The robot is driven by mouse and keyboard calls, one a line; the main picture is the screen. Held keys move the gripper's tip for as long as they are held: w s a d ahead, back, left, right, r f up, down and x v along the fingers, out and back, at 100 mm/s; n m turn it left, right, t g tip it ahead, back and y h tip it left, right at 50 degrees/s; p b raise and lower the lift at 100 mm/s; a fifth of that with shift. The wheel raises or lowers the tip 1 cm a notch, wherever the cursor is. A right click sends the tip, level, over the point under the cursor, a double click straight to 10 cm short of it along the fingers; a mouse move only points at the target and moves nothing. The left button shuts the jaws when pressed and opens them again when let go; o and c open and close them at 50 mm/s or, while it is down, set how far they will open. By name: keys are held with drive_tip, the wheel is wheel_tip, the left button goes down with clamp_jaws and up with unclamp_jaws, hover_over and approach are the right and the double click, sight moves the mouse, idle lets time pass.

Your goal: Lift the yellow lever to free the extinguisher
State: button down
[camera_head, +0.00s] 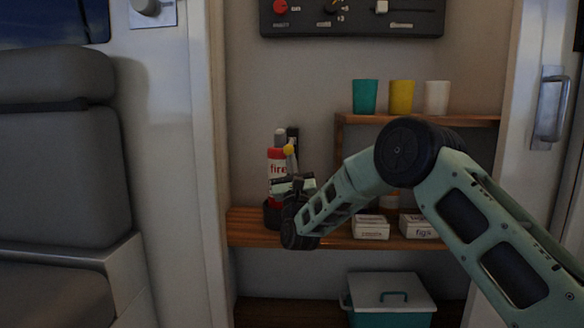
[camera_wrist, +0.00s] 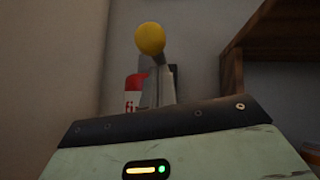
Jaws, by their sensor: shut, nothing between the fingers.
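The red and white extinguisher (camera_head: 276,165) stands upright on the wooden shelf in the head view, its base in a dark holder (camera_head: 271,214). The lever's yellow ball end (camera_head: 288,150) is in front of its upper right side. In the wrist view the yellow ball (camera_wrist: 150,38) tops a grey lever arm, with part of the extinguisher (camera_wrist: 133,95) behind to the left. My gripper (camera_head: 292,184) is in front of the extinguisher, below the yellow ball. Its fingertips are hard to make out; it is shut and holds nothing. The lever's lower part is hidden behind my gripper.
Two white boxes (camera_head: 371,227) (camera_head: 416,226) stand on the same shelf to the right. Teal, yellow and white cups (camera_head: 401,97) stand on the upper shelf (camera_head: 440,119). A lidded bin (camera_head: 391,293) is below. A grey seat (camera_head: 62,150) is at the left.

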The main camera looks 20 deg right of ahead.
sight(292, 144)
drive_tip(key=shift+r, duration=0.15)
drive_tip(key=r+g+p, duration=0.2)
drive_tip(key=r+p, duration=0.1)
drive_tip(key=r+m+g+p, duration=0.1)
drive_tip(key=r+g+p, duration=0.1)
drive_tip(key=r+p, duration=0.1)
drive_tip(key=shift+s+r+p, duration=0.2)
drive_tip(key=shift+r+p, duration=0.1)
drive_tip(key=shift+p, duration=0.4)
drive_tip(key=r+g+p, duration=0.1)
drive_tip(key=r+p, duration=0.1)
drive_tip(key=p, duration=0.1)
drive_tip(key=w+r+g+p, duration=0.1)
drive_tip(key=r+g+p, duration=0.1)
drive_tip(key=p, duration=0.1)
drive_tip(key=w+r+m+g+p, duration=0.1)
drive_tip(key=g+p, duration=0.1)
drive_tip(key=p, duration=0.1)
drive_tip(key=shift+d+r, duration=0.3)
drive_tip(key=shift+r, duration=0.1)
drive_tip(key=w+d+r+m+g+y+p, duration=0.1)
drive_tip(key=w+r+g+p, duration=0.4)
drive_tip(key=p, duration=1.5)
drive_tip(key=shift+w+d+r+g+p, duration=0.35)
drive_tip(key=shift+w+d+g, duration=0.3)
drive_tip(key=shift+w, duration=0.45)
